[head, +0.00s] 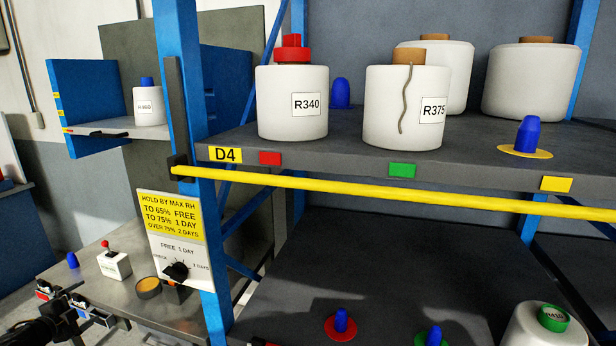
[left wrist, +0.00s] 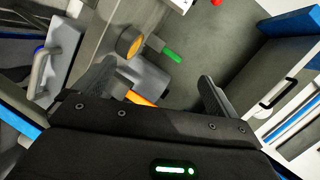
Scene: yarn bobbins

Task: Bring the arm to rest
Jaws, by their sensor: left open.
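My left gripper (head: 78,300) is low at the left edge of the head view, in front of the grey bench (head: 128,268). In the left wrist view its two dark fingers (left wrist: 155,88) stand wide apart with nothing held between them. Beyond the fingers, the left wrist view shows a round amber-topped part (left wrist: 130,42) and a green strip (left wrist: 172,55). My right gripper is in neither view.
A blue rack holds white bobbins R340 (head: 292,118) and R375 (head: 395,125) on its upper shelf. A yellow bar (head: 400,193) runs along the front. A sign with a dial (head: 175,240) hangs on the post. A red-knobbed box (head: 114,264) stands on the bench.

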